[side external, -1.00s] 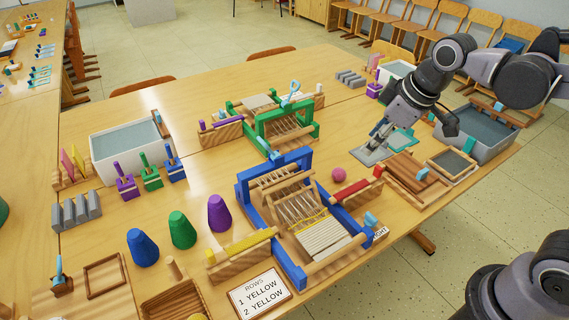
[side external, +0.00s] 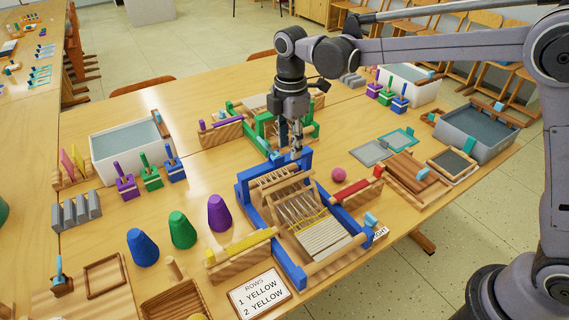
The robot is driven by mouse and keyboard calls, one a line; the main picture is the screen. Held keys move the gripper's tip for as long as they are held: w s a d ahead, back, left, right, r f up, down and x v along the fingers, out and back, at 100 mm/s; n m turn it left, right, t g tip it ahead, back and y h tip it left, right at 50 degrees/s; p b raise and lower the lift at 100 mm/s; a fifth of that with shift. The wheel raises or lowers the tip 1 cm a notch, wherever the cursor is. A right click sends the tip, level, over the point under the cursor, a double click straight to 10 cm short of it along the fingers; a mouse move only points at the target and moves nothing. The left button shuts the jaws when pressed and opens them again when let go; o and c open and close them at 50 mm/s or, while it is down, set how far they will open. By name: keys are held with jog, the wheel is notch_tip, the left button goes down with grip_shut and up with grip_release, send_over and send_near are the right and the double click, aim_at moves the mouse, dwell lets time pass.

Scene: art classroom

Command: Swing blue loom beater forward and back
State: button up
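The blue loom (side external: 292,272) stands on the table with several pale warp threads and a yellow row of weaving across its front. Its blue beater (side external: 245,175) rises as an upright frame at the back of the loom, with a light blue tab near its top bar. My gripper (side external: 289,152) points down just above the middle of the beater's top bar, near the tab. Its fingers are small and partly overlap the tab and the green loom behind. I cannot tell whether they are open, or whether they touch the bar.
A green loom (side external: 312,130) stands close behind the blue one, partly hidden by my arm. A red shuttle (side external: 357,191) and a pink ball (side external: 339,174) lie to the right. Purple, green and blue cones (side external: 182,230) stand to the left.

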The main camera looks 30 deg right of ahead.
notch_tip(320, 180, down, 11)
jog(key=shift+r, duration=0.15)
dwell(0.4)
jog(key=shift+c, duration=0.2)
grip_shut()
